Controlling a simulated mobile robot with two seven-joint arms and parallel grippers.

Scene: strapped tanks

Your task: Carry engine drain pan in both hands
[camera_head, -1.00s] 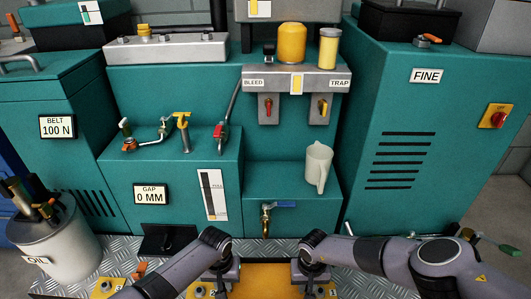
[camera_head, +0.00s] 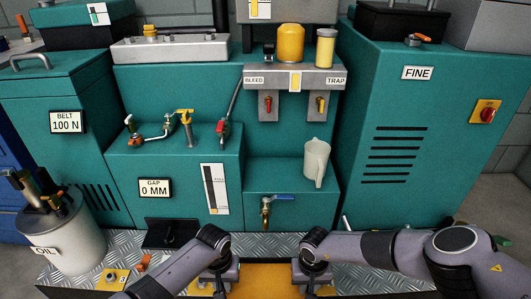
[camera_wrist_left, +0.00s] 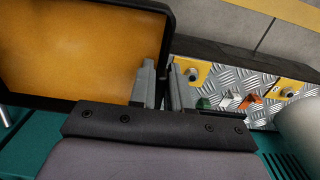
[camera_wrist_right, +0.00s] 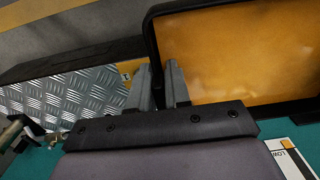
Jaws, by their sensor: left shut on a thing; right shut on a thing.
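The engine drain pan (camera_head: 265,278) shows at the bottom of the head view, an orange-yellow floor between my two grippers; its near part is cut off. In the left wrist view the pan (camera_wrist_left: 80,50) has a raised black rim, and my left gripper (camera_wrist_left: 162,85) is shut on that rim. In the right wrist view the pan (camera_wrist_right: 235,50) lies to the right, and my right gripper (camera_wrist_right: 165,85) is shut on its black rim at the opposite side. Whether the pan holds liquid I cannot tell.
Beyond the pan stands a teal machine with a blue-levered tap (camera_head: 266,208) and a pale jug (camera_head: 315,162) on a ledge. Diamond-plate flooring (camera_head: 265,245) lies before the machine. The FINE cabinet (camera_head: 400,120) is at right.

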